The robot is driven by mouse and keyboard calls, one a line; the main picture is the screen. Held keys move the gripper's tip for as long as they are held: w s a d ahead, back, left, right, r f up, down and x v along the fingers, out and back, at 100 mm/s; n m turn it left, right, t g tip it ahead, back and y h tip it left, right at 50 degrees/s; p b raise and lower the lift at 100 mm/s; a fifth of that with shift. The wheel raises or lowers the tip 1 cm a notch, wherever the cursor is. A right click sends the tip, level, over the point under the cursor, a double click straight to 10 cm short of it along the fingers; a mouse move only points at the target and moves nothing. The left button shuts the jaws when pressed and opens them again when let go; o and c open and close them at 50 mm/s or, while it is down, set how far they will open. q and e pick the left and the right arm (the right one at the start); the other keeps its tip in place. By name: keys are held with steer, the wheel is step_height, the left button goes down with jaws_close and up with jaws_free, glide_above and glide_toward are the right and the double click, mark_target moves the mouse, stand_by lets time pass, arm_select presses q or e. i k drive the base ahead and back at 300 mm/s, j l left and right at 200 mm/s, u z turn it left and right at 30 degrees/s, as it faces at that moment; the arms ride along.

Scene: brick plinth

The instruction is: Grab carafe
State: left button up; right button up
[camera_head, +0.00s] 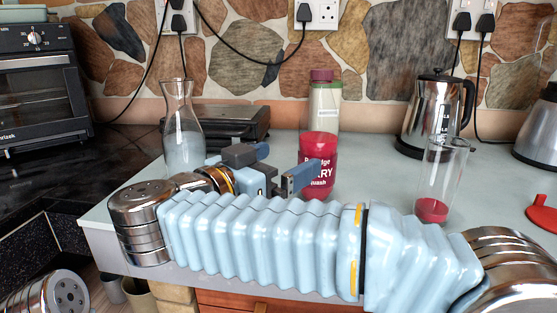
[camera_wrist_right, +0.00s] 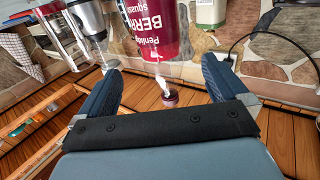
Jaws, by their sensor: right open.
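A clear glass carafe (camera_head: 184,140) with a narrow neck and flared top stands upright on the pale counter, left of centre in the head view. Its lower part looks cloudy, and my right arm partly hides its base. My right gripper (camera_head: 290,160) is open and empty, to the right of the carafe and apart from it. Its fingers point away from the carafe, towards the red berry squash bottle (camera_head: 318,150). In the right wrist view the open fingers (camera_wrist_right: 160,85) have the red bottle (camera_wrist_right: 152,28) beyond them. I cannot make out the carafe there. My left gripper is not in view.
A dark flat appliance (camera_head: 235,118) sits behind the carafe. A chrome kettle (camera_head: 436,110) and a tall glass with red contents (camera_head: 440,185) stand to the right. A black oven (camera_head: 40,85) is at far left. My right arm spans the counter's front edge.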

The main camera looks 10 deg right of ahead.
mark_target(183, 139)
steer(key=k+j, duration=0.2)
steer(key=k, duration=0.3)
steer(key=k+j, duration=0.2)
steer(key=k, duration=0.25)
